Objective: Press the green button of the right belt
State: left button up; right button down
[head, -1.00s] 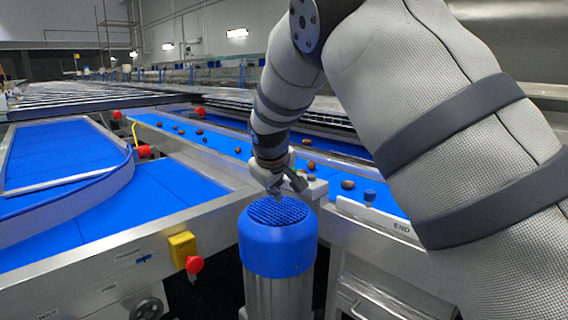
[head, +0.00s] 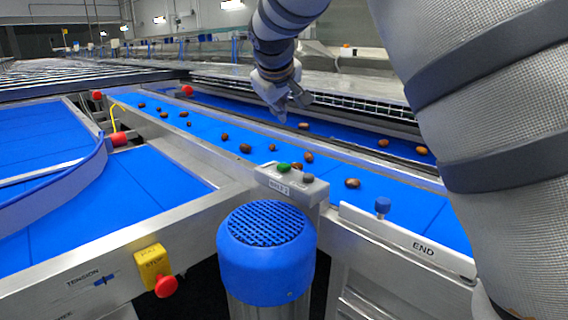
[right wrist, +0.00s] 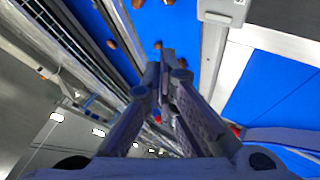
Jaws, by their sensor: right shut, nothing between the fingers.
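The green button (head: 284,168) sits on the left part of a small grey control box (head: 290,184) at the near edge of the right belt (head: 217,126). A grey button (head: 308,178) is beside it on the same box. My right gripper (head: 291,114) is shut and empty, above the belt and beyond the box in the head view. It is apart from the button. In the right wrist view the shut fingers (right wrist: 167,58) point up the picture, and part of a grey box (right wrist: 222,10) shows at the top. My left gripper is not in view.
A blue-capped motor (head: 266,262) stands in front of the box. A yellow box with a red stop button (head: 166,286) is on the near rail. Several brown dates (head: 245,148) lie on the belt. A blue knob (head: 382,205) stands near the END label.

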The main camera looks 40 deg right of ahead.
aim_at(280, 165)
jog(key=shift+w+f, duration=0.1)
jog(key=shift+f, duration=4.35)
jog(key=shift+f, duration=0.15)
jog(key=shift+f, duration=0.25)
